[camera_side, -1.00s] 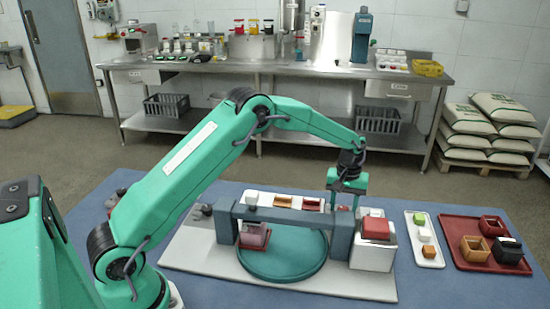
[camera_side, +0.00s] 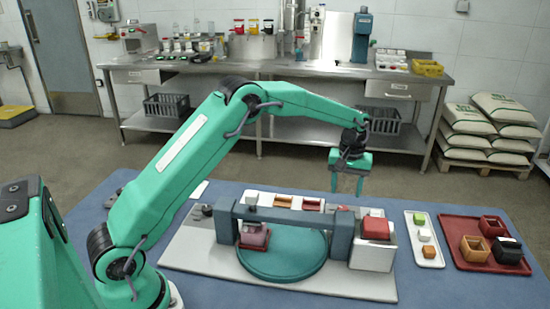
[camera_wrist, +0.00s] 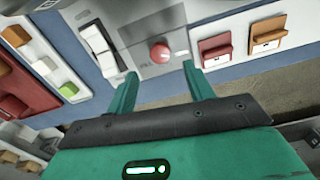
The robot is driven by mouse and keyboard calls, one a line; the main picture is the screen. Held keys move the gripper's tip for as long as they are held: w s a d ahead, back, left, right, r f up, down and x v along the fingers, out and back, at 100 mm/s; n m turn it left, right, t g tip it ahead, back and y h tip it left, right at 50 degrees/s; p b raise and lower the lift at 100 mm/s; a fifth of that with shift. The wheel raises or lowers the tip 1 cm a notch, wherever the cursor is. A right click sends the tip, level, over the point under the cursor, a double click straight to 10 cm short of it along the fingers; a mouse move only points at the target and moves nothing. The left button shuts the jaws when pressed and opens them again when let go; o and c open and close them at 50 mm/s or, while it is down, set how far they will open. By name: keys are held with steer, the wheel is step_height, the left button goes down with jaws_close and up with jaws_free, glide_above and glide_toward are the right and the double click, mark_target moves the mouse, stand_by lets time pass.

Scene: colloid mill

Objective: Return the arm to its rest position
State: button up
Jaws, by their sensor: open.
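My gripper (camera_side: 348,188) is raised above the back right of the machine on the blue table, with its fingers pointing down. It is open and empty, and clear of everything below it. In the wrist view its two fingers (camera_wrist: 160,74) stand apart, with a red knob (camera_wrist: 160,53) on a grey panel seen beyond the gap. My arm reaches out over the machine in a raised, bent pose.
The grey bridge (camera_side: 285,217) spans a teal disc (camera_side: 290,258) with a pink box (camera_side: 254,238) under its left part. A red block (camera_side: 375,228) tops a white box. A white tray (camera_side: 432,262) and a red tray (camera_side: 460,225) hold small items at right.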

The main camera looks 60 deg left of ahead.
steer(key=shift+r, duration=0.75)
steer(key=s+r+m+t, duration=0.3)
steer(key=s+r, duration=1.3)
steer(key=s+m+t, duration=0.1)
steer(key=s+m, duration=0.1)
steer(key=s, duration=0.8)
steer(key=s+d+f+m+t, duration=0.1)
steer(key=s+m, duration=0.1)
steer(key=s, duration=0.8)
steer(key=shift+f+m+t, duration=0.3)
